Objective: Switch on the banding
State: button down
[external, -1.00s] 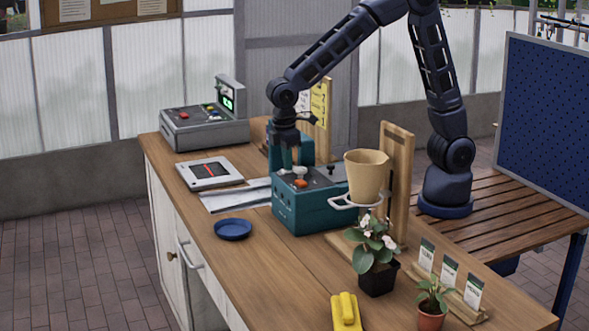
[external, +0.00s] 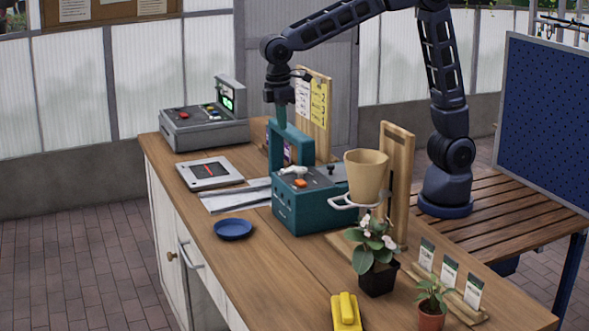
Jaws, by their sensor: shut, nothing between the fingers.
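A teal machine (external: 315,212) with an upright arch (external: 277,150) at its back stands on the wooden workbench. It may be the banding machine, but no label is readable. Its top carries a white lever (external: 293,171), an orange button (external: 300,183) and a small dark knob (external: 331,169). The white lever looks tilted over to one side. My gripper (external: 281,122) is shut and empty. It points down and appears above the white lever, by the top of the arch, apart from the controls. Its fingertips are small and hard to make out against the arch.
A grey device (external: 205,133) with a green screen stands at the back left. A tan pot (external: 366,175) sits in a ring holder right of the teal machine. A flat tablet (external: 210,173), a blue dish (external: 233,229) and potted plants (external: 376,275) also occupy the bench.

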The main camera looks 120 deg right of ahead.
aim_at(293, 168)
jog(key=shift+r, duration=0.55)
jog(key=shift+s+r+g, duration=0.15)
jog(key=shift+s+g, duration=0.25)
jog(key=shift+s, duration=0.2)
jog(key=f, duration=0.4)
jog(key=s+f, duration=0.1)
jog(key=f, duration=0.4)
jog(key=s+f, duration=0.1)
jog(key=f, duration=0.4)
